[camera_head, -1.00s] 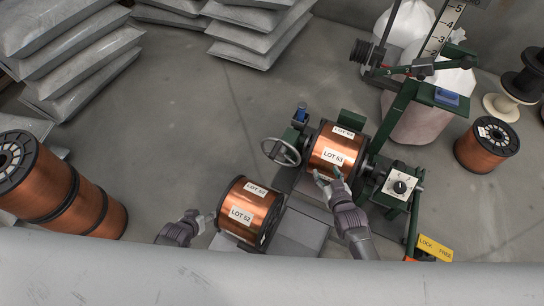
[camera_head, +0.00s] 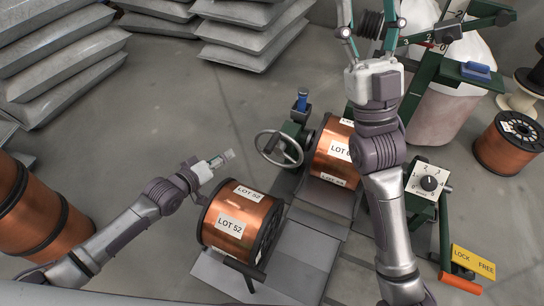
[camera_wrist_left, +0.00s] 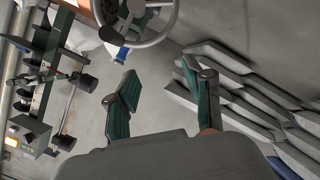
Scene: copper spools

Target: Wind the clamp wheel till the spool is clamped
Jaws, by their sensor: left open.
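The clamp wheel (camera_head: 278,150) is a grey spoked handwheel on a green stand, left of the copper LOT 63 spool (camera_head: 331,146) in the winding machine. My right arm partly covers that spool. My left gripper (camera_head: 226,156) is open and empty, left of the wheel and apart from it. In the left wrist view, the wheel (camera_wrist_left: 168,28) is at the top, beyond the spread fingers (camera_wrist_left: 158,88). My right gripper (camera_head: 370,22) is open, its fingers spread, high in the head view beyond the spool. Whether the clamp touches the spool, I cannot tell.
A second copper spool, LOT 52 (camera_head: 229,227), stands in front of the machine, close to my left forearm. Grey sacks (camera_head: 250,30) are stacked behind. Floor left of the wheel is clear.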

